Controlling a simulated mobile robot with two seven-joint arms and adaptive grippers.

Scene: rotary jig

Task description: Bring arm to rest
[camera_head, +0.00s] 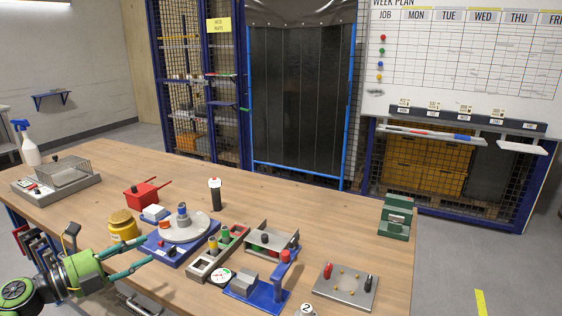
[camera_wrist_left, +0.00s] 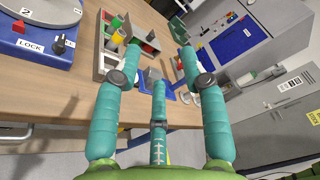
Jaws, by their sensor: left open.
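The rotary jig is a grey round turntable (camera_head: 196,232) on a blue base (camera_head: 160,252), with a blue-grey part standing on the disc. In the left wrist view its disc (camera_wrist_left: 62,8) and the LOCK label (camera_wrist_left: 30,44) show at the upper left, with a dark knob beside the label. My left gripper (camera_head: 150,256) is at the lower left of the head view, at the table's front edge by the jig. Its teal fingers are spread, with nothing between them, and also show in the left wrist view (camera_wrist_left: 158,52). My right gripper is not in view.
A yellow jar (camera_head: 123,226) stands close behind my left gripper. A grey tray with coloured pegs (camera_head: 218,254), a blue clamp fixture (camera_head: 262,294) and a metal plate (camera_head: 340,287) lie to the right. The wooden table (camera_head: 325,222) is bare towards the back right.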

